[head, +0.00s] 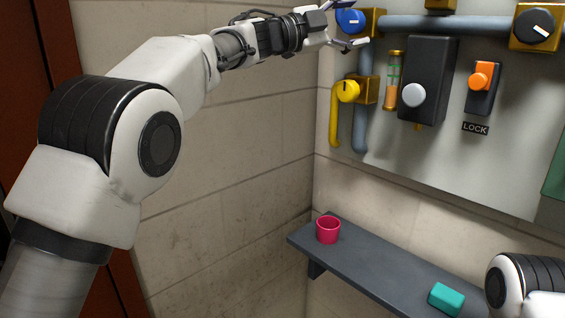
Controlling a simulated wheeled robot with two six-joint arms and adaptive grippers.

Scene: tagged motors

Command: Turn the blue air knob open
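The blue air knob (349,21) is at the top of the frame, on a brass valve block at the upper left of the wall panel. A pale mark shows on its face. My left gripper (352,24) reaches in from the left at the knob. Its fingers are spread, one above the knob and one below it. I cannot tell whether either finger touches the knob. My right gripper is out of view; only part of my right arm shows at the lower right.
A yellow knob (348,90) sits below on a yellow pipe. Right of it are a glass tube (393,82), a dark box with a grey knob (413,95), an orange lock switch (484,75) and a black knob (537,26). A shelf (352,262) holds a pink cup (328,229) and teal block (446,299).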

